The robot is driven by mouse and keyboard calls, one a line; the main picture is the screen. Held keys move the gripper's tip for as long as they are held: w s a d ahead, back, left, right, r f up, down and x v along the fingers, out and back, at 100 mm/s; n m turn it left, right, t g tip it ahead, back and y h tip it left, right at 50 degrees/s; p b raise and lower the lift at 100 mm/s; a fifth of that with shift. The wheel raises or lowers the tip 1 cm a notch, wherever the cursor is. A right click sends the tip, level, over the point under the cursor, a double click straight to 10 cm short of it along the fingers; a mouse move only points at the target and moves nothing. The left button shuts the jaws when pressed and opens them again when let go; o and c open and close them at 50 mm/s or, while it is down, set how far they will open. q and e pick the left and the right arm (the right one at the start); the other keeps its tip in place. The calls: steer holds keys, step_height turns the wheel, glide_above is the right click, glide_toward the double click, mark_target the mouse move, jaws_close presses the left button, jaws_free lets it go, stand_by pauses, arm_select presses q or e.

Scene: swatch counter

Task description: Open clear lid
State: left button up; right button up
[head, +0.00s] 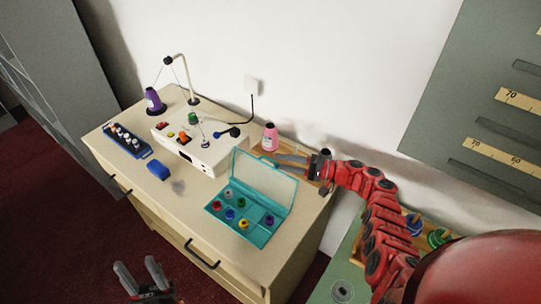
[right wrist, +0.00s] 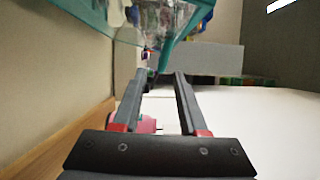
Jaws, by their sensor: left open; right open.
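The teal organiser box (head: 250,236) sits on the cream cabinet top, with several coloured bobbins in its compartments. Its clear lid (head: 262,184) with a teal rim stands raised at the box's back edge. My right gripper (head: 281,161) is open behind the lid's top edge, close to it; I cannot tell whether they touch. In the right wrist view the teal lid rim (right wrist: 185,35) is just above and beyond the open fingers (right wrist: 160,75), with nothing gripped. My left gripper (head: 139,275) is open and empty, low in front of the cabinet.
A white sewing device (head: 205,150) stands left of the box. A pink thread spool (head: 270,137) is behind, near my right gripper. A purple spool (head: 154,101), a blue bobbin tray (head: 126,141) and a blue block (head: 158,170) are further left. The wall is close behind.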

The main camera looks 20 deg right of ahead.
mark_target(271, 160)
steer(key=x, duration=0.4)
steer(key=shift+s, duration=0.1)
steer(key=c, duration=0.6)
jaws_close()
steer(key=shift+f, duration=0.1)
stand_by(0.6)
